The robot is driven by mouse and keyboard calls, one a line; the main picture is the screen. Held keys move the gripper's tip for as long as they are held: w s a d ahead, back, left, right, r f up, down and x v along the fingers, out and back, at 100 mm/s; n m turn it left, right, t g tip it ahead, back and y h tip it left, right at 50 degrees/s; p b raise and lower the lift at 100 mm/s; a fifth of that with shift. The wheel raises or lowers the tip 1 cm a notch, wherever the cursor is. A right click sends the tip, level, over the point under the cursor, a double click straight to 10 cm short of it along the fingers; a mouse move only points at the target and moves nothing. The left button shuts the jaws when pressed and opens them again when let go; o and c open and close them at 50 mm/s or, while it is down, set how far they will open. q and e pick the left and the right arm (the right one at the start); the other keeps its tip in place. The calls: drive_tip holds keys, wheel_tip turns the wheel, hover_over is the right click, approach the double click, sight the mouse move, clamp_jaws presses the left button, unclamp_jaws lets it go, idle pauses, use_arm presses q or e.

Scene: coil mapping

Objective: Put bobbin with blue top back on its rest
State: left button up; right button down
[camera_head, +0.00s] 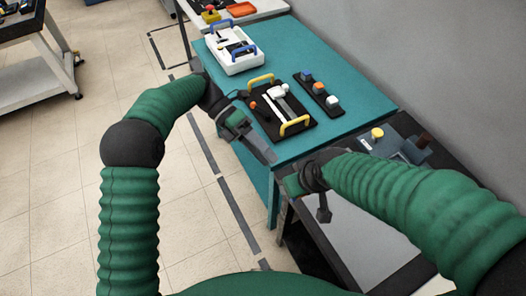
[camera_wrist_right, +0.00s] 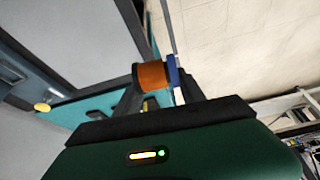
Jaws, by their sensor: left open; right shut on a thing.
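A bobbin (camera_wrist_right: 152,76) with a copper-orange winding and a blue end (camera_wrist_right: 173,70) is between the fingers of my right gripper (camera_wrist_right: 160,88) in the right wrist view. It lies sideways in that picture. In the head view my right gripper (camera_head: 322,208) hangs past the front edge of the teal table, and the bobbin cannot be made out there. My left gripper (camera_head: 256,145) is open and empty, over the table's left front edge. A black strip (camera_head: 313,97) on the table carries blue, orange and white-topped pieces in a row.
A black board (camera_head: 272,121) with yellow handles and a white part lies beside the strip on the teal table (camera_head: 350,85). A white tray (camera_head: 228,62) with blue handles stands behind. A grey device with a yellow knob (camera_head: 377,133) is at the right. A wall borders the right.

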use_arm(q)
drive_tip(key=x, duration=1.1)
drive_tip(key=shift+s+d, duration=0.25)
drive_tip(key=shift+d, duration=0.05)
drive_tip(key=shift+w+a+f, duration=0.1)
drive_tip(key=shift+a+f, duration=0.05)
drive_tip(key=shift+f, duration=0.05)
clamp_jaws()
use_arm(e)
drive_tip(key=c, duration=0.9)
unclamp_jaws()
drive_tip(key=shift+c, duration=0.2)
use_arm(q)
drive_tip(key=shift+r, duration=0.1)
use_arm(e)
drive_tip(key=o, duration=0.3)
